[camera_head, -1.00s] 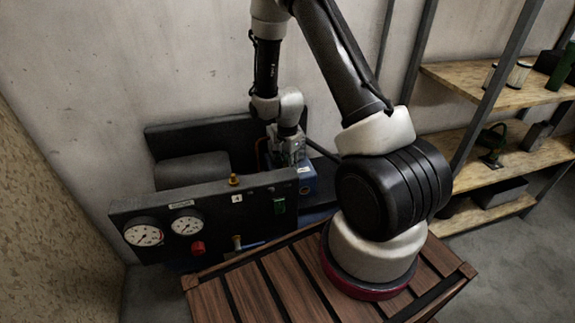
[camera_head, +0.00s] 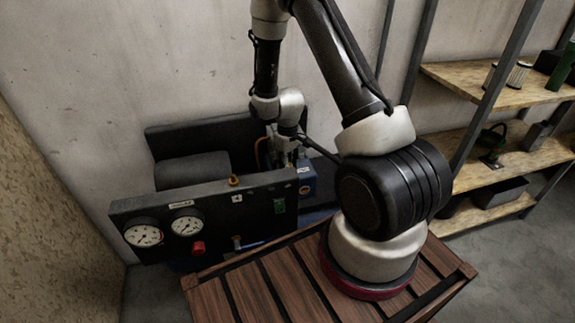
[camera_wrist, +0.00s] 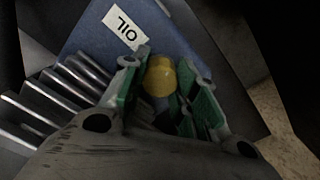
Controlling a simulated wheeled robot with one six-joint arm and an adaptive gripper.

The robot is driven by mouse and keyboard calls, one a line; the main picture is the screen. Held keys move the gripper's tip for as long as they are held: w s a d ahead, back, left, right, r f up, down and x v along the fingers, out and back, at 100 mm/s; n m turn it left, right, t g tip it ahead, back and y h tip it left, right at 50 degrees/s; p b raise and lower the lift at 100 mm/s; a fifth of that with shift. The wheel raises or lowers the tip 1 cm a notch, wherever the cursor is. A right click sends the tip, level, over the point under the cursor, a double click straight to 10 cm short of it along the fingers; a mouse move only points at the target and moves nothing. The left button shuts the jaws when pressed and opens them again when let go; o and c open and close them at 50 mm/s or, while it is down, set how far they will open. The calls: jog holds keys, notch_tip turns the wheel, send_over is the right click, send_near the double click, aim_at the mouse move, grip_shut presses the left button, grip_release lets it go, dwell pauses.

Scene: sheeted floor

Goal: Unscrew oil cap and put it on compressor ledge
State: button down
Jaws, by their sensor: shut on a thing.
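The yellow oil cap (camera_wrist: 160,78) sits between the green-padded fingers of my gripper (camera_wrist: 163,92) in the wrist view. My gripper is shut on it. The cap is over the blue compressor housing (camera_wrist: 185,45), next to a white OIL label (camera_wrist: 125,29). I cannot tell whether the cap is still seated in its opening. In the head view my gripper (camera_head: 286,158) is down behind the compressor's black front panel (camera_head: 215,208), beside the blue housing (camera_head: 307,182); the cap is hidden there. The panel's top edge forms a narrow dark ledge (camera_head: 268,178).
The panel carries two gauges (camera_head: 186,226), a red knob (camera_head: 198,248) and a brass fitting (camera_head: 234,181) on its top edge. Metal fins (camera_wrist: 65,95) lie left of the cap. A wall stands behind, shelves (camera_head: 505,140) at right, and a slatted wooden crate (camera_head: 270,280) in front.

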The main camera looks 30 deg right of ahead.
jog(key=shift+n, duration=0.8)
jog(key=c, duration=1)
grip_release()
jog(key=shift+c, duration=0.2)
jog(key=shift+c, duration=0.2)
jog(key=shift+c, duration=0.5)
